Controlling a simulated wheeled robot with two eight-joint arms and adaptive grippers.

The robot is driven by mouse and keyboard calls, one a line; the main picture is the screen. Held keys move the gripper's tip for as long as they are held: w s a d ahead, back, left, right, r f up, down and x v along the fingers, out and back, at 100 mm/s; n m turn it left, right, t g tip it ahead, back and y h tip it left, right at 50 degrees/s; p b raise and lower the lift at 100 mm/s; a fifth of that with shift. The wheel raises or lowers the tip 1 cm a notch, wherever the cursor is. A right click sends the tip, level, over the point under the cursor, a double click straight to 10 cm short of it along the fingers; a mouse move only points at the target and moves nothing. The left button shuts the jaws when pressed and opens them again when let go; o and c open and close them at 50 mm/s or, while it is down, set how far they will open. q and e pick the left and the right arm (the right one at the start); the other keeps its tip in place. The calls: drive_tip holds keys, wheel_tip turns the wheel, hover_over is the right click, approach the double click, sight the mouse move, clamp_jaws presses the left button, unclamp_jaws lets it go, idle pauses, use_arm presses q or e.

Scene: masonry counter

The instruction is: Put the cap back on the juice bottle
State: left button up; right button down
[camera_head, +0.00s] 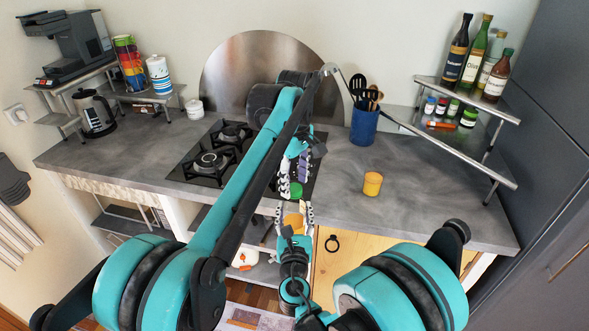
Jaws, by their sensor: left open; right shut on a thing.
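My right gripper (294,213) points upward in front of the counter's front edge and is shut on an orange object, which looks like the juice bottle (293,221); its fingers hide much of it. My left gripper (292,186) comes down from above over the counter, fingers open. A small green round piece, which looks like the cap (296,189), shows at its fingertips, above the orange object in the picture. I cannot tell whether the fingers touch the green piece. A gap shows between the green piece and the orange object.
A yellow cup-like cylinder (372,184) stands on the counter (335,205) to the right, with clear room around it. A blue utensil holder (364,126) stands behind it. The black hob (205,172) is to the left. A metal shelf with bottles (468,88) stands at the right.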

use_arm(q)
drive_tip(key=shift+f, duration=0.4)
drive_tip(key=shift+c, duration=0.2)
clamp_jaws()
drive_tip(key=m, duration=1.4)
drive_tip(key=shift+m, duration=0.3)
drive_tip(key=m, duration=0.6)
drive_tip(key=shift+m, duration=0.3)
drive_tip(key=shift+o, duration=0.6)
unclamp_jaws()
